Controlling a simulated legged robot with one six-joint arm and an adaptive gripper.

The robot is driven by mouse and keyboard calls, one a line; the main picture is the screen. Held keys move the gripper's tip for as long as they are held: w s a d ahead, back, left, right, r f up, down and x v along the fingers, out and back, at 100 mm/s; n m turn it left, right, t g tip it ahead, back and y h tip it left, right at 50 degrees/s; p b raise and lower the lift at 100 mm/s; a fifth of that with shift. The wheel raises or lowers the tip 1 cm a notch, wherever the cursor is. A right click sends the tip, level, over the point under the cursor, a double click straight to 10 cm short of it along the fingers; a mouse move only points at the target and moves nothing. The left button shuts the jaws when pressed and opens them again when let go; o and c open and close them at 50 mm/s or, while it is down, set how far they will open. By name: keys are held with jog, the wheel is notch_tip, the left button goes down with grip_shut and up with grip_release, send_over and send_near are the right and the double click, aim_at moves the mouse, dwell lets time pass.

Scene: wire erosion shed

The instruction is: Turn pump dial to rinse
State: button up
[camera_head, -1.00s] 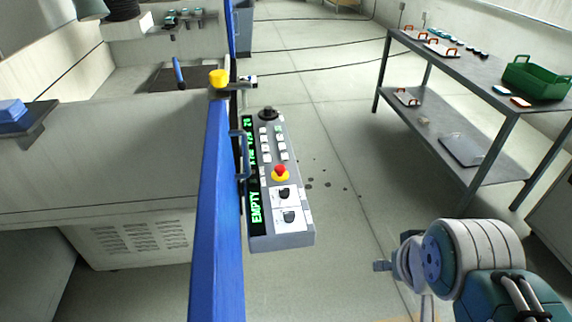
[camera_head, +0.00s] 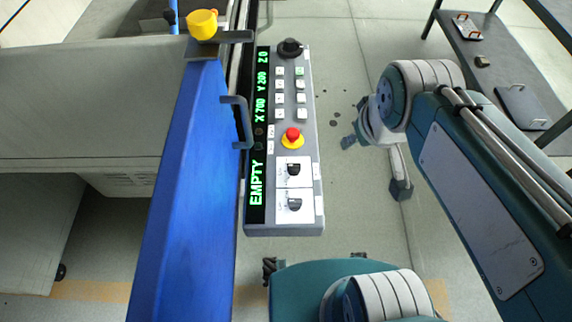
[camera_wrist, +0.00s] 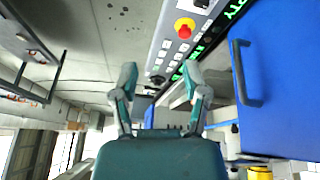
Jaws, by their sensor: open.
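A grey control panel (camera_head: 284,226) is at the centre of the head view. Two black dials, an upper one (camera_head: 294,170) and a lower one (camera_head: 295,205), sit on white plates near its front end. Their labels are too small to read, so I cannot tell which is the pump dial. A larger black knob (camera_head: 290,47) is at the far end. In the wrist view my gripper (camera_wrist: 160,78) is open and empty, its two fingers apart. The panel's red stop button (camera_wrist: 184,27) is beyond them, and a dial is partly cut off at the top edge. Nothing touches the fingers.
A red button on a yellow base (camera_head: 292,139) and white keys sit between knob and dials. A green display (camera_head: 257,180) reads EMPTY. A blue door (camera_head: 185,200) with a handle (camera_head: 240,122) borders the panel's left. A grey table (camera_head: 515,80) stands right.

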jog(key=w+a+f+n+g, duration=0.3)
jog(key=w+a+f+n, duration=0.3)
jog(key=w+n, duration=0.15)
jog(key=n+g, duration=0.2)
jog(key=n, duration=0.5)
send_near(294, 165)
notch_tip(294, 165, down, 10)
jog(key=shift+s+a+f, duration=0.1)
jog(key=shift+a, duration=0.05)
grip_shut()
